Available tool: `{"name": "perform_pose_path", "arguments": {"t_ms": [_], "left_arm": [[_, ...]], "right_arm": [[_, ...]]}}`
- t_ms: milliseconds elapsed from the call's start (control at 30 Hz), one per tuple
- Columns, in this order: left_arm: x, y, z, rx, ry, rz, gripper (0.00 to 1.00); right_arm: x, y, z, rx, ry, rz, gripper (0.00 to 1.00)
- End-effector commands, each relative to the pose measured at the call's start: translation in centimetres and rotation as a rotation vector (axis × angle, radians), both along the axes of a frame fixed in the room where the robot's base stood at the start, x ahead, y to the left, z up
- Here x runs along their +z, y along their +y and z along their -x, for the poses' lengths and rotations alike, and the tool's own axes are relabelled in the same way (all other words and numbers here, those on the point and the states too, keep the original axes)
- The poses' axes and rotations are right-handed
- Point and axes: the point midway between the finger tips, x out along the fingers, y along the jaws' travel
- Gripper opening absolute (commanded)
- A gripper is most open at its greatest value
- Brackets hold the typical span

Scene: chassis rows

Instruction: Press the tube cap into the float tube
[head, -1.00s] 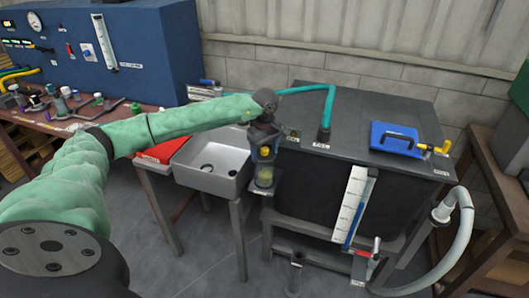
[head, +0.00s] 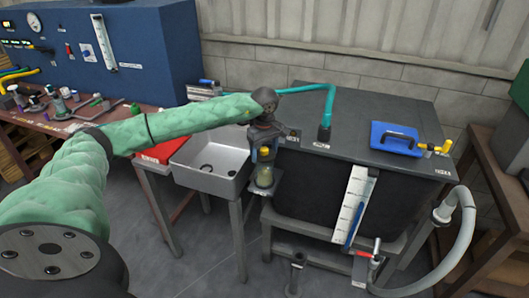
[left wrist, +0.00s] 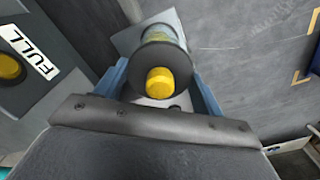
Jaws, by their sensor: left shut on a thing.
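The float tube (head: 264,178) is a clear upright cylinder with yellowish contents, at the near left corner of the dark tank. The tube cap (left wrist: 161,62) is a dark round disc with a yellow knob, seen end-on in the left wrist view. My left gripper (head: 264,153) is above the tube, with its fingers pointing down. In the left wrist view its bluish fingers (left wrist: 160,88) are on either side of the cap and shut on it. The cap is in line with the tube, but I cannot tell how deep it sits. My right gripper is out of view.
The dark tank (head: 405,105) carries a blue tray (head: 393,133) and a green hose (head: 327,110). A grey sink (head: 207,172) stands left of the tube. A white gauge (head: 350,205) and a pale hose (head: 463,240) are on the tank's front and right. A FULL label (left wrist: 32,48) is near another yellow knob (left wrist: 10,66).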

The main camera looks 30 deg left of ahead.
Motion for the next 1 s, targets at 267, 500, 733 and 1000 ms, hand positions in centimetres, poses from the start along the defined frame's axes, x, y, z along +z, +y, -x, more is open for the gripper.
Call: {"name": "perform_pose_path", "arguments": {"t_ms": [267, 500, 733, 1000], "left_arm": [[0.0, 0.0, 0.0, 0.000, 0.000, 0.000, 0.45], [-0.5, 0.0, 0.0, 0.000, 0.000, 0.000, 0.45], [-1.1, 0.0, 0.0, 0.000, 0.000, 0.000, 0.45], [-1.8, 0.0, 0.0, 0.000, 0.000, 0.000, 0.45]], "right_arm": [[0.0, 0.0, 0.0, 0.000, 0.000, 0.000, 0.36], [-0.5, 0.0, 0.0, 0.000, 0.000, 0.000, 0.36], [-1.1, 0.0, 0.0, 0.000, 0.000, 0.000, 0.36], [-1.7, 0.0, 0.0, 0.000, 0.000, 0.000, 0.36]]}}
